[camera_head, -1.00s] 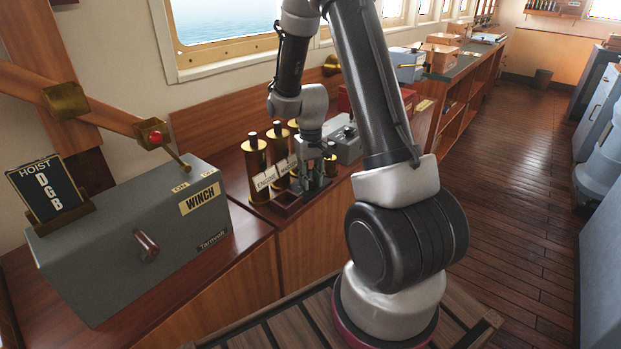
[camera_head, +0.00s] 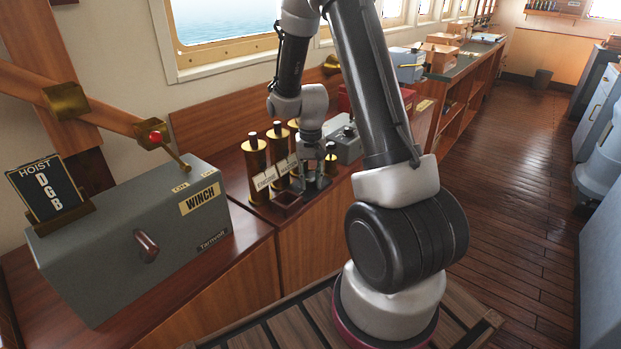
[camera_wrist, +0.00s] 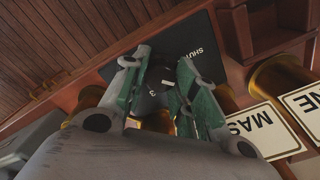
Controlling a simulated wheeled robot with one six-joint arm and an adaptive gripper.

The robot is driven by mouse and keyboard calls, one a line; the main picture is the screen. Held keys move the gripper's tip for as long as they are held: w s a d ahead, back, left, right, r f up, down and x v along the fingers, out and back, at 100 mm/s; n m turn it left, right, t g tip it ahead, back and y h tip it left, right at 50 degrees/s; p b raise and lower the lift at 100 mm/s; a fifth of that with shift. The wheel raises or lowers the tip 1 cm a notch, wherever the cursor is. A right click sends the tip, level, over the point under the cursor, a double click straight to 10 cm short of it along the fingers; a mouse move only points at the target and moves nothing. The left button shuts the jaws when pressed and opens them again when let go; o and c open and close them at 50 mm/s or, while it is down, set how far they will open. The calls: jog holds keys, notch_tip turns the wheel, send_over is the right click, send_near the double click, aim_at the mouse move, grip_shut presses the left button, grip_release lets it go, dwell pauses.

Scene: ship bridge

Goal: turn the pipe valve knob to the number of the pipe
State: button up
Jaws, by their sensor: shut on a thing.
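The valve knob (camera_wrist: 153,92) is dark and sits on a black plate (camera_wrist: 198,42) with "SHUT" lettering in the wrist view. A "3" shows on the dark surface between my fingers. I cannot tell which number the knob points to. My gripper (camera_wrist: 160,72) has its green-padded fingers on both sides of the knob, shut on it. In the head view my gripper (camera_head: 316,178) reaches down among the brass pipes, and the knob is hidden. The pipes (camera_head: 255,160) carry white labels; one in the wrist view reads "MAS" (camera_wrist: 255,128), cut off.
A grey winch box (camera_head: 150,220) stands on the wooden counter at the left. A grey box (camera_head: 345,143) and a red box (camera_head: 408,98) stand beyond my gripper. Brass pipes stand close beside my fingers. The wooden floor (camera_head: 500,180) at the right is clear.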

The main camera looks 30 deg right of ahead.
aim_at(310, 179)
jog(key=o, duration=1.1)
jog(key=shift+c, duration=0.2)
notch_tip(310, 179, up, 12)
jog(key=s+a+r+n+t, duration=0.2)
jog(key=s+r, duration=0.5)
jog(key=s, duration=0.5)
jog(key=s+a+r+n+t, duration=0.2)
jog(key=s+a+r+n, duration=0.1)
jog(key=s+r, duration=0.5)
jog(key=s, duration=0.3)
jog(key=shift+s+r, duration=0.3)
jog(key=shift+s, duration=0.1)
